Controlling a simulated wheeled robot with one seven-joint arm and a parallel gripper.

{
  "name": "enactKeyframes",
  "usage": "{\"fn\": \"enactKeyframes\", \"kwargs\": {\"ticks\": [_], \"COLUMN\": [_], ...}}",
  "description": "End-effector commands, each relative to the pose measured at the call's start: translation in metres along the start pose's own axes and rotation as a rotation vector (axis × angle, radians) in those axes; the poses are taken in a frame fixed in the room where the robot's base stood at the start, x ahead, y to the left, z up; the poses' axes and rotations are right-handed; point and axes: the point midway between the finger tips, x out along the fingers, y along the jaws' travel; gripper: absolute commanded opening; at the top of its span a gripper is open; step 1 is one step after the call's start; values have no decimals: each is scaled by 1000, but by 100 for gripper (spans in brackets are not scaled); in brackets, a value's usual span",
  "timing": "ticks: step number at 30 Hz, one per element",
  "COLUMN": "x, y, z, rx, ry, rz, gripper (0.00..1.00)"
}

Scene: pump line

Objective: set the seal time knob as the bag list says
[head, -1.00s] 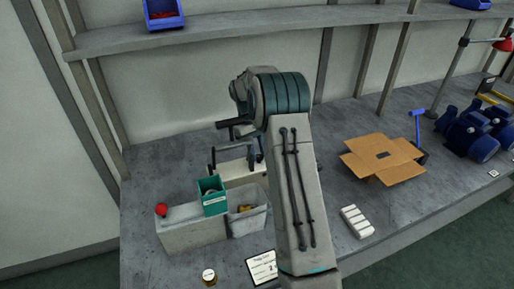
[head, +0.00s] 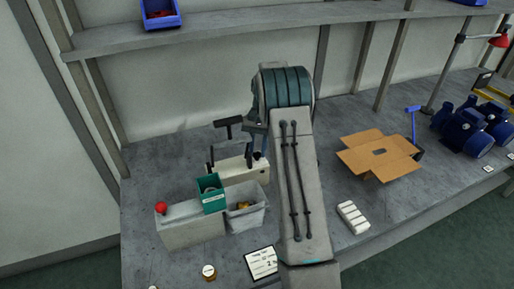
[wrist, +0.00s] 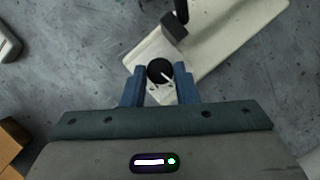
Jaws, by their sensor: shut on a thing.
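The seal time knob (wrist: 160,71) is round and black with a white pointer line, on the end of a cream-white sealer (wrist: 225,48). In the wrist view my gripper (wrist: 160,78) has one blue finger on each side of the knob and is shut on it. White marks show beside the knob; their values are too small to read. In the head view the sealer (head: 240,169) stands behind the bins, its knob end partly hidden by my arm. The bag list (head: 262,263) is a white card near the table's front; its small print is not legible.
A teal bin (head: 211,196), a grey bin (head: 246,218) and a grey box with a red button (head: 161,208) stand before the sealer. An open cardboard box (head: 378,155), white blocks (head: 353,217) and blue pumps (head: 470,128) lie to the right. The sealer's dark handle rises beside my gripper.

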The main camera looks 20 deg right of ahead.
Motion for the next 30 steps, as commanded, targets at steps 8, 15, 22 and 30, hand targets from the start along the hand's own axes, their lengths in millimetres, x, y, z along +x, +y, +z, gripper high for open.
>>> {"fn": "enactKeyframes", "kwargs": {"ticks": [8,15,22,30], "x": [-1,-1,-1,-1], "y": [1,1,1,1], "z": [0,0,0,0], "rx": [107,137,139,138], "ry": [4,4,4,3], "rz": [-46,-59,-59,-58], "gripper": [4,4,4,49]}}
